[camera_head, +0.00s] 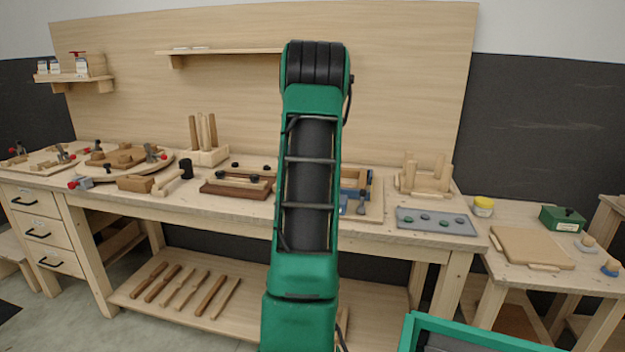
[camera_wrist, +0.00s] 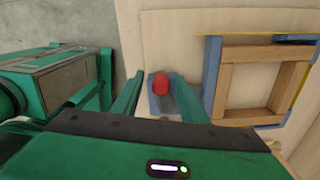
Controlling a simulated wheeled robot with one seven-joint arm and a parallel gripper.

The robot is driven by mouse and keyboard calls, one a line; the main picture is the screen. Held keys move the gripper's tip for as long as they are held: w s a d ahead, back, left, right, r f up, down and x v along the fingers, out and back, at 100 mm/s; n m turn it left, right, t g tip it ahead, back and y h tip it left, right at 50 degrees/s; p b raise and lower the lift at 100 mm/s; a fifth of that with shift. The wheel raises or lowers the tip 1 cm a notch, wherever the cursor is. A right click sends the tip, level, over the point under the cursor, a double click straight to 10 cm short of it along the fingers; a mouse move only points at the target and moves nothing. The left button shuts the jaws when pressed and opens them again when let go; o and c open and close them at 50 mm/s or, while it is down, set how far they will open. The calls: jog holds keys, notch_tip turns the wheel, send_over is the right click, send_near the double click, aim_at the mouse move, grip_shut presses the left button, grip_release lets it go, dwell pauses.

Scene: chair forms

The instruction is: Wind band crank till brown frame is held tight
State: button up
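In the wrist view, the brown wooden frame (camera_wrist: 224,86) lies on a pale board, with blue pieces (camera_wrist: 211,62) along its edges. A thin yellow band runs along its top and right sides; I cannot tell how tight it is. Left of the frame, a red knob (camera_wrist: 160,83) stands on a blue-grey base, which I take for the band crank. My gripper (camera_wrist: 160,77) is open, its two green fingers spread to either side of the knob. I cannot tell whether they are level with it or above it. In the head view, my arm hides the gripper and most of the frame.
The long workbench (camera_head: 150,207) holds a round board with clamps at left and peg stands at the back. A grey tray (camera_head: 435,222) lies right of my arm. A side table at right carries a green box (camera_head: 562,218) and a wooden board (camera_head: 530,246).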

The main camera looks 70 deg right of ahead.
notch_tip(320, 180, up, 11)
dwell(0.5)
jog(key=shift+w+f, duration=0.1)
dwell(0.3)
